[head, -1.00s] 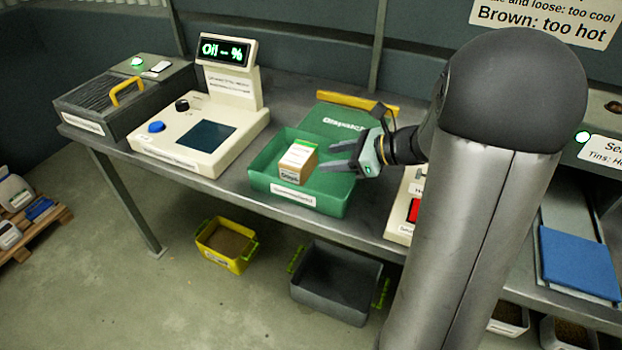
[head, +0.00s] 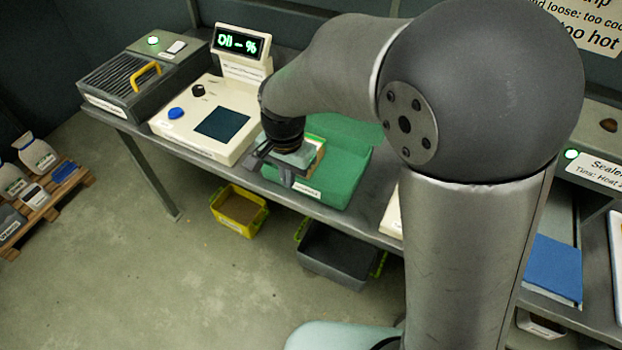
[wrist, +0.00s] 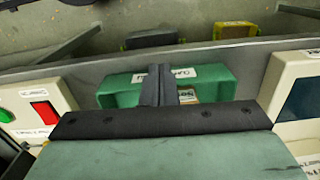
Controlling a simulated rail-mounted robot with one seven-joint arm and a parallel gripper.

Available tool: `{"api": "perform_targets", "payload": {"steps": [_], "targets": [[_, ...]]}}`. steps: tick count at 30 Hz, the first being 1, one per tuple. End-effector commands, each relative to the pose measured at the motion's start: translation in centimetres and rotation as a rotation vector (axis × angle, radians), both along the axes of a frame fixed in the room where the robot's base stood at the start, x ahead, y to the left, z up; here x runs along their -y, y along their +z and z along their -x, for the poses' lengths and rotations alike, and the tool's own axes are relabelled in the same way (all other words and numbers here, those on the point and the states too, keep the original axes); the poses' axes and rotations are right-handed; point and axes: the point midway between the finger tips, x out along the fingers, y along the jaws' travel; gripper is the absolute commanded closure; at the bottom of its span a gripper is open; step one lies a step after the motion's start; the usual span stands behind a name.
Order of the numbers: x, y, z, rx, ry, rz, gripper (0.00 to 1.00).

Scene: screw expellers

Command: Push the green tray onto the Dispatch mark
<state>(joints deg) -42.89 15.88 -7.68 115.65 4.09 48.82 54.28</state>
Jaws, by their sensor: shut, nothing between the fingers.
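The green tray (head: 355,181) sits near the front edge of the grey bench, with a white label on its front wall. It also shows in the wrist view (wrist: 120,92). A small carton (wrist: 188,93) is in it, mostly hidden. The green Dispatch mark (head: 345,128) lies directly behind the tray; my arm covers part of it and its lettering. My gripper (head: 287,180) is shut and empty, pointing down at the tray's front side. In the wrist view its fingers (wrist: 158,72) overlap the tray's labelled wall; I cannot tell if they touch it.
A cream oil meter (head: 205,118) stands left of the tray. Another cream device with a red button (wrist: 45,112) stands on its other side. A yellow bin (head: 238,210) and a grey bin (head: 340,255) are on the floor below. A blue pad (head: 553,268) lies far right.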

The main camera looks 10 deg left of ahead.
Motion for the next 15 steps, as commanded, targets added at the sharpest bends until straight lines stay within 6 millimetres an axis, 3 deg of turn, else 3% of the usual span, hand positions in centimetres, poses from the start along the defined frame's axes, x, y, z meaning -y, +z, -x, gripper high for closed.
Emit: {"api": "perform_targets", "payload": {"steps": [7,15], "targets": [[-0.6,-1.6,0.4,0.011,0.04,0.016,1.0],[-0.6,-7.1,0.5,0.007,0.038,0.017,1.0]]}}
